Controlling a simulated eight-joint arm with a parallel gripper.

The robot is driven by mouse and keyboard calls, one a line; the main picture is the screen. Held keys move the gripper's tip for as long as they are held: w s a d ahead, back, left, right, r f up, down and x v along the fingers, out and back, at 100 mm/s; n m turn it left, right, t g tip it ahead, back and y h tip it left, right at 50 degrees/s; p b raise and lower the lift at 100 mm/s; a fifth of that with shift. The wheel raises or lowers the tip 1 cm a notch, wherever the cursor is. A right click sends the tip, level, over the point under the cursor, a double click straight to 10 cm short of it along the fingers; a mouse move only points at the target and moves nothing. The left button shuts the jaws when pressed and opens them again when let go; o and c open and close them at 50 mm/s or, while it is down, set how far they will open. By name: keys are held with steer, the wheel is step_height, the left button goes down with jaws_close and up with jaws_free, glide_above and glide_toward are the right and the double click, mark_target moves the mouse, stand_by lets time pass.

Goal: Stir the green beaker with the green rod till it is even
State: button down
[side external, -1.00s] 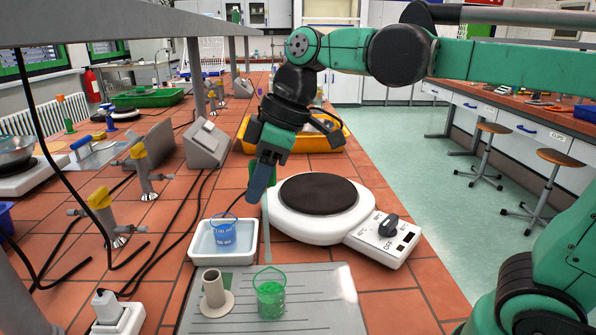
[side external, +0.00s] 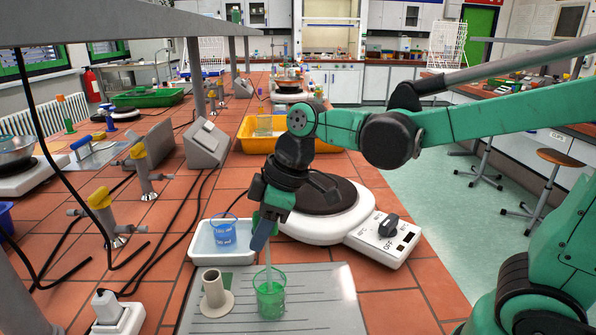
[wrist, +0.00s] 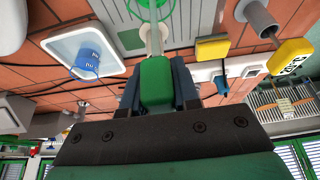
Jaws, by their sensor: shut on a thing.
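The green beaker (side external: 270,301) stands upright on the grey ribbed mat with green liquid in it. My gripper (side external: 263,232) is above it, pointing down, shut on the green rod (side external: 267,262). The rod's pale shaft goes down through the beaker's mouth, and its lower end shows inside, slightly tilted. I cannot tell if the tip touches the bottom. In the wrist view the rod's green handle (wrist: 156,82) sits between my fingers, and the beaker's rim (wrist: 150,4) is at the top edge. Whether the liquid is even is hard to tell.
A short pale holder (side external: 214,291) stands on the mat (side external: 320,305) left of the beaker. Behind it is a white tray (side external: 203,246) with a blue beaker (side external: 224,235). A hotplate (side external: 313,222) stands close behind my gripper. Gas taps and cables are at left.

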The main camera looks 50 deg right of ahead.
steer(key=shift+f, duration=1)
steer(key=shift+s+d, duration=0.1)
steer(key=shift+s+d, duration=0.2)
stand_by(0.9)
stand_by(0.4)
